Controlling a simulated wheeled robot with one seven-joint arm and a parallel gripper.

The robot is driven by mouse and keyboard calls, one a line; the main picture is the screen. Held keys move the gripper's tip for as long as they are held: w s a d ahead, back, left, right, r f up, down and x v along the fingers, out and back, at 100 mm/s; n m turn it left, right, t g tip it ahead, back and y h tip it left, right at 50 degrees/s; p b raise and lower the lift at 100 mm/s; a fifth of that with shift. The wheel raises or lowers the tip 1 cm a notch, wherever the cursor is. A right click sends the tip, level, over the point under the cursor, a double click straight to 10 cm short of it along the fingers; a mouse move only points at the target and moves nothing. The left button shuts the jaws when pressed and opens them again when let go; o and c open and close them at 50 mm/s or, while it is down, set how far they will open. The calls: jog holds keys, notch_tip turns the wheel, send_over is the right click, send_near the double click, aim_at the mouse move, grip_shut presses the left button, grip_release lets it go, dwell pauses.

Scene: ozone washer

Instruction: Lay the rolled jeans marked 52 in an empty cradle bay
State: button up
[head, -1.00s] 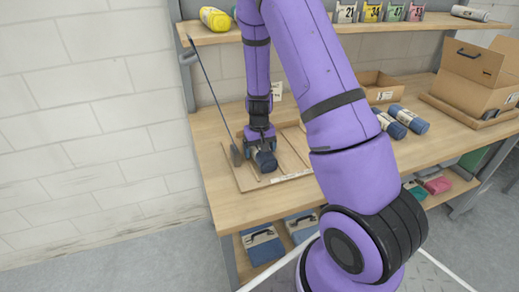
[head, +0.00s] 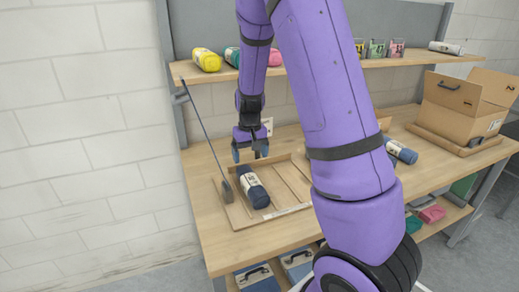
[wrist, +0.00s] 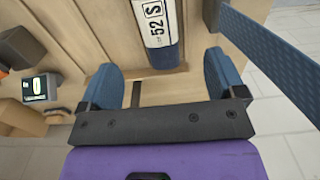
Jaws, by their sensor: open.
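The rolled jeans marked 52 (head: 254,187) are a dark blue roll with a white band. They lie in the left part of the wooden cradle (head: 236,217), between its low dividers. Cradle bays right of the roll look empty, partly hidden by my arm.
A thin rod with a dark block (head: 226,191) stands at the cradle's left side. Another blue roll (head: 401,151) lies right of my arm. An open cardboard box (head: 455,115) stands at the right. A shelf (head: 300,72) with coloured rolls runs above the bench. A small display (wrist: 38,88) is at the left.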

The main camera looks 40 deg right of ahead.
jog(key=s+a+r+n+t, duration=0.1)
jog(key=s+a+r, duration=0.3)
jog(key=s+r, duration=0.25)
jog(key=s+a+r+n+t, duration=0.1)
jog(key=s+a+r, duration=0.2)
jog(key=s+r, duration=0.35)
jog(key=s+a+r+t, duration=0.2)
jog(key=s+a+r, duration=0.25)
jog(key=r, duration=0.45)
jog(key=s+a+r+n+t, duration=0.1)
jog(key=s+r, duration=0.1)
jog(key=s, duration=0.7)
jog(key=shift+w, duration=0.1)
